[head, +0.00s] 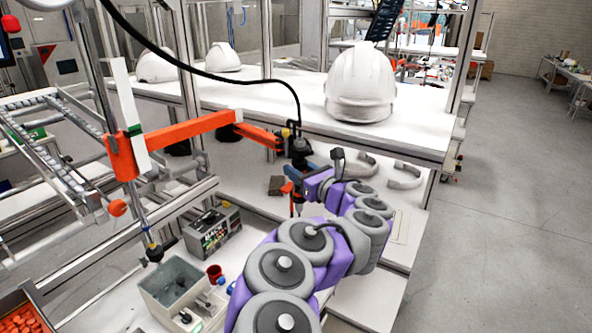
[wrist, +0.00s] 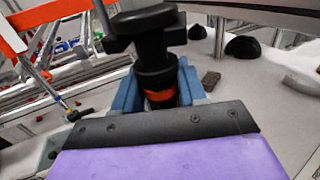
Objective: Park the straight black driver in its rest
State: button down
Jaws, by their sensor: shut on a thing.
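The straight black driver (head: 299,150) stands roughly upright near the centre of the head view, with a black cable rising from its top. Its black body and an orange-red band show close up in the wrist view (wrist: 152,62). My gripper (head: 293,187) is shut on the driver; its blue fingers (wrist: 155,88) sit on both sides of the body in the wrist view. An orange jointed arm (head: 195,130) reaches toward the driver from the left. The driver's lower end is partly hidden by my gripper and arm. I cannot make out the rest for certain.
A raised white shelf with a white helmet shell (head: 361,85) stands behind the driver. On the bench at left are a dark labelled box (head: 212,232), a grey open bin (head: 173,284) and a red cup (head: 215,273). Open floor lies at right.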

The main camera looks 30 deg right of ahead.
jog(key=shift+b, duration=0.3)
jog(key=w+d+p, duration=0.1)
jog(key=w+d, duration=0.1)
jog(key=w, duration=0.4)
jog(key=shift+d, duration=0.2)
jog(key=shift+f, duration=0.1)
dwell(0.5)
jog(key=shift+a, duration=0.1)
jog(key=c, duration=0.5)
grip_release()
jog(key=shift+c, duration=0.2)
jog(key=shift+o, duration=0.3)
jog(key=o, duration=0.5)
